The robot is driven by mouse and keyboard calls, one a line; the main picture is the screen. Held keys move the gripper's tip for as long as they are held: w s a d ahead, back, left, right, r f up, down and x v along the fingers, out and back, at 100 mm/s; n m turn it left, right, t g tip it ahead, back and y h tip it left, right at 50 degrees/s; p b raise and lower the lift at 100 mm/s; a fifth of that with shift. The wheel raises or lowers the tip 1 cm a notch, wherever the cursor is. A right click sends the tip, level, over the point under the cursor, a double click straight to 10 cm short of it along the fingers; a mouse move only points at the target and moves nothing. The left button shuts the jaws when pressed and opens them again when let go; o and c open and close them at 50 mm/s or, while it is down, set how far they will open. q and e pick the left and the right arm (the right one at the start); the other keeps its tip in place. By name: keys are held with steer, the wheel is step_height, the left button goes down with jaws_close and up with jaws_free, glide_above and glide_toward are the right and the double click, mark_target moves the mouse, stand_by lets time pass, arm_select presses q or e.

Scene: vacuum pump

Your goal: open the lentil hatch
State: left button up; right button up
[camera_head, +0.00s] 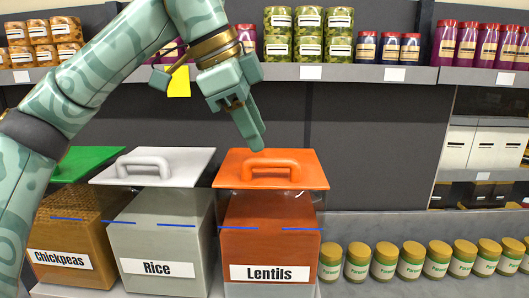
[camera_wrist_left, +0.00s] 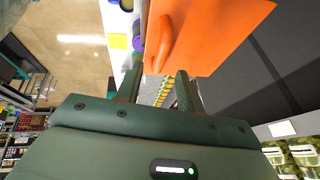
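The lentil hatch (camera_head: 230,171) is an orange lid with an arched orange handle (camera_head: 292,164). It lies flat over the clear bin labelled Lentils (camera_head: 268,245). My left gripper (camera_head: 258,143) points down just above and behind the handle's left part in the head view. In the left wrist view the gripper (camera_wrist_left: 158,78) has its two fingers apart with nothing held. The orange lid (camera_wrist_left: 225,25) and its handle (camera_wrist_left: 163,45) show beyond the fingertips there. Whether a finger touches the handle I cannot tell. My right gripper is in neither view.
The Rice bin (camera_head: 160,245) with a white lid and the Chickpeas bin (camera_head: 70,240) with a green lid stand to the left. Several jars (camera_head: 410,260) line the counter to the right. A shelf (camera_head: 345,73) with cans runs above.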

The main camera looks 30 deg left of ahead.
mark_target(264, 159)
arm_select(q)
steer(key=x, duration=0.4)
steer(key=shift+a, duration=0.1)
steer(key=shift+f, duration=0.3)
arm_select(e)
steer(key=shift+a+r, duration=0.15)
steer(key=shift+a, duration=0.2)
arm_select(q)
steer(key=shift+w, duration=0.1)
jaws_close()
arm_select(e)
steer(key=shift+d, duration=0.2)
